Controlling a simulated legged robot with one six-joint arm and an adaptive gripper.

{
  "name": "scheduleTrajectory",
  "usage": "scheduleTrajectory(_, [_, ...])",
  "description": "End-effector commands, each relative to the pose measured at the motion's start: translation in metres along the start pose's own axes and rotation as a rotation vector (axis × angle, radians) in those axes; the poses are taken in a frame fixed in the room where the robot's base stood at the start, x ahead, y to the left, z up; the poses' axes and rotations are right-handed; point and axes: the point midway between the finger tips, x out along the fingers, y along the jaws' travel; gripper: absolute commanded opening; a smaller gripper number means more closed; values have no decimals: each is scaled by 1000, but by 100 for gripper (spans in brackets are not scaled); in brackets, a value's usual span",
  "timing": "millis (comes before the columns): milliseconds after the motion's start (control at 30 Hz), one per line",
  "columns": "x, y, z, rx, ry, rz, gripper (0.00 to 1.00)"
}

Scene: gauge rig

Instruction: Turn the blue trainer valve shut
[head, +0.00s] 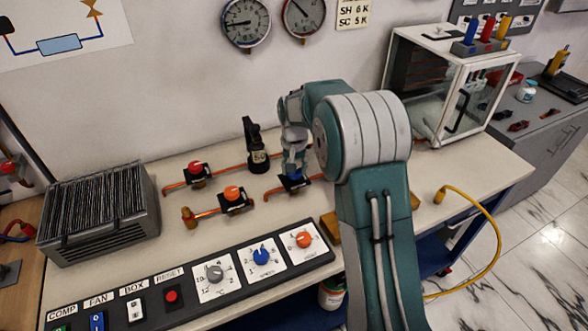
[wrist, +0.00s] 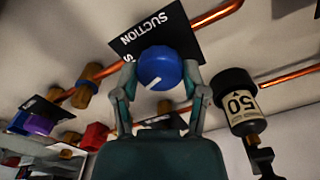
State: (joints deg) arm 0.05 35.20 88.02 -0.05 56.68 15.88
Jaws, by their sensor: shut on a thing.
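The blue trainer valve has a round blue knob (wrist: 160,68) with a white line on its face, slanting toward the lower left in the wrist view. A black plate marked SUCTION (wrist: 140,32) sits behind the knob, on a copper pipe (wrist: 215,13). My gripper (wrist: 161,82) is shut on the knob, one finger on each side. In the head view my gripper (head: 293,170) points down over the valve's dark plate (head: 294,186), and my arm hides part of the bench behind it.
Valves with a red knob (head: 195,167) and an orange knob (head: 232,193) stand to the left. A black cylinder labelled 50 (head: 258,157) stands close behind, beside the gripper in the wrist view. A control panel (head: 190,285) lines the front edge; a finned unit (head: 98,210) stands left.

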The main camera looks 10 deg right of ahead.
Motion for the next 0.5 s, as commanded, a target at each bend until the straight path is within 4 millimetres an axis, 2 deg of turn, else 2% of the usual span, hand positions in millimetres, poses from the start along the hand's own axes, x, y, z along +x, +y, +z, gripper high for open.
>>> scheduleTrajectory(200, [4, 0, 3, 158, -12, 3, 9])
scheduleTrajectory(500, [4, 0, 3, 291, -12, 4, 9])
